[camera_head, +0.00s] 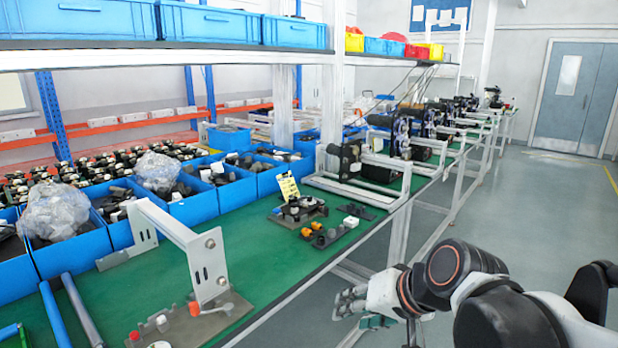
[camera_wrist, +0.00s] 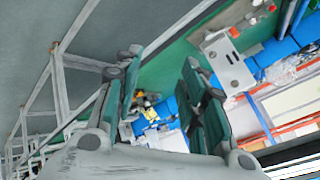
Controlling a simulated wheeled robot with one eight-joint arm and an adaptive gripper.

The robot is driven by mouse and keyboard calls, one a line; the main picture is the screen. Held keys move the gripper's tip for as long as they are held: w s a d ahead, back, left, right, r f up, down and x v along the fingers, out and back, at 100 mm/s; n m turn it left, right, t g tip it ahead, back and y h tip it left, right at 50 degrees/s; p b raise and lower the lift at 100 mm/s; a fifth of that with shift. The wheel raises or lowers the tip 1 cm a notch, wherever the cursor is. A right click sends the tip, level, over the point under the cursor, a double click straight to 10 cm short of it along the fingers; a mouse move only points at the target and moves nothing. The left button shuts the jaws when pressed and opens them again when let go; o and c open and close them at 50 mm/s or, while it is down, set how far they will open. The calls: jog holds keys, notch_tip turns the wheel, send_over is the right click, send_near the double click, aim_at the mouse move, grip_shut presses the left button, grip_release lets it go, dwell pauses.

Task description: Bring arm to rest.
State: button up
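My gripper (camera_head: 352,308) is low at the right of the head view, beside the front edge of the green-topped workbench (camera_head: 255,235) and over the aisle side. My dark and white arm is bent behind it at the lower right. In the wrist view my gripper (camera_wrist: 162,65) has its two green-padded fingers spread apart. No object sits between the pads; the bench and its parts show beyond the gap.
A metal bracket frame (camera_head: 165,225) stands on the bench. Blue bins (camera_head: 78,255) line its back, some with plastic bags. Small parts (camera_head: 322,238) lie near the front edge. A shelf with blue crates (camera_head: 295,33) hangs above. The grey floor (camera_head: 545,215) at right is clear.

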jog(key=s+d+f+n+h, duration=0.1)
jog(key=s+d+h, duration=0.4)
jog(key=s+d, duration=0.5)
jog(key=shift+s+d+f+n, duration=0.35)
jog(key=shift+d+f, duration=0.2)
jog(key=shift+f, duration=0.2)
